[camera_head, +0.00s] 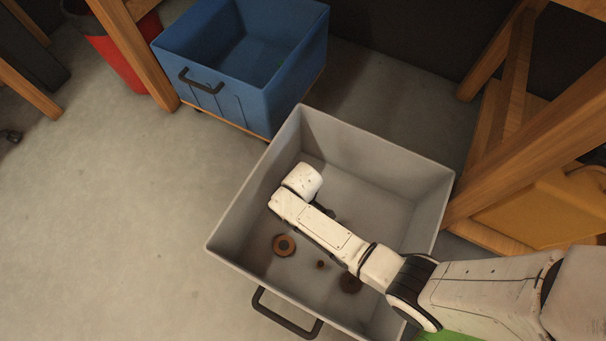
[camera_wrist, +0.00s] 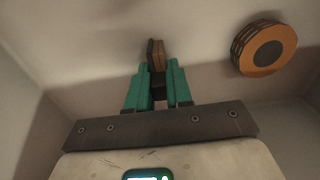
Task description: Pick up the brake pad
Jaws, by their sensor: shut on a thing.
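My gripper (camera_wrist: 157,72), with its teal fingers, shows in the wrist view. It is shut on the brake pad (camera_wrist: 156,53), a small thin piece with a dark side and a tan-brown side, which stands up between the fingertips. The pad is close to the pale bin floor; I cannot tell whether it touches it. In the head view my white arm reaches down into the grey bin (camera_head: 246,196), and the fingers and the held pad are hidden behind the arm.
In the bin lie a brown ring-shaped part (camera_head: 284,245), a small brown piece (camera_head: 320,264) and a round brown part (camera_head: 350,284). A thick orange disc (camera_wrist: 265,47) is right of the fingers. A blue bin (camera_head: 225,100) stands behind; wooden frames (camera_head: 520,150) are at the right.

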